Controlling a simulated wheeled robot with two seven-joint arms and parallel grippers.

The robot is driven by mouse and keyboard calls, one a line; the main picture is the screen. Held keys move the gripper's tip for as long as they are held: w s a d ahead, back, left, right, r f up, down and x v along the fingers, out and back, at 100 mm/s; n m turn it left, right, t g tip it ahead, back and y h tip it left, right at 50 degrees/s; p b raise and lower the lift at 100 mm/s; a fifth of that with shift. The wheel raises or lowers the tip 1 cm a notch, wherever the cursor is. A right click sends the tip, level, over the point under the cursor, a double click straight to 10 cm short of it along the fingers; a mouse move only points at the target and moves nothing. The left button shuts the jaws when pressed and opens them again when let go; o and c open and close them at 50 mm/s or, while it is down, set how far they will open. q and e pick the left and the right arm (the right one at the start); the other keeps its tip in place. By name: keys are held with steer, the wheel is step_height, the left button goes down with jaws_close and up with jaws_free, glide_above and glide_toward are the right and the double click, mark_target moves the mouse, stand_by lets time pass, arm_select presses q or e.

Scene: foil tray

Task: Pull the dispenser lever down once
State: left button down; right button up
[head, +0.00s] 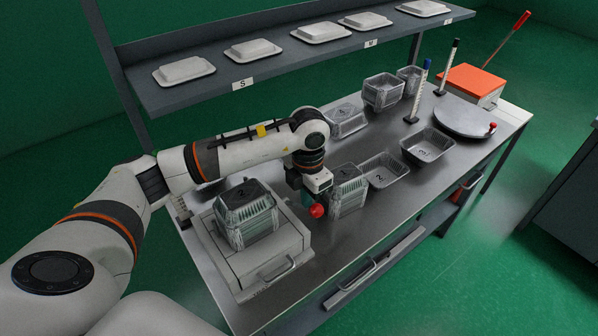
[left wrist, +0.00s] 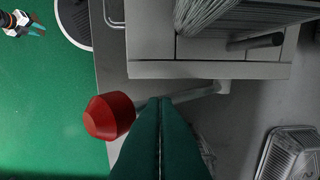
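The dispenser (head: 275,252) is a light grey box with a stack of foil trays (head: 247,222) on top. Its lever ends in a red knob (head: 317,211). In the left wrist view the red knob (left wrist: 108,116) and the grey lever rod (left wrist: 206,90) stick out along the box's side (left wrist: 208,69). My left gripper (head: 308,203) is beside the knob. In the left wrist view its teal fingers (left wrist: 160,102) are pressed together and overlap the rod; contact cannot be told. My right gripper (left wrist: 36,29) shows small at the upper left there, with its fingers apart.
Clear-looking tray stacks (head: 347,190) stand just right of my left gripper. More trays (head: 428,147), a round plate (head: 465,118) and an orange-topped box (head: 470,80) are further along the metal table. A shelf (head: 290,62) with white lids runs behind. The table's front edge is close.

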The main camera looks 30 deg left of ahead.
arm_select(q)
steer(key=w+a+r, duration=0.3)
steer(key=a+r, duration=0.2)
steer(key=a, duration=0.3)
steer(key=shift+w+a+r+p, duration=0.2)
steer(key=shift+w+a+p, duration=0.1)
steer(key=shift+p, duration=0.05)
step_height(320, 180, up, 9)
steer(key=p, duration=0.5)
steer(key=shift+p, duration=0.35)
stand_by(0.6)
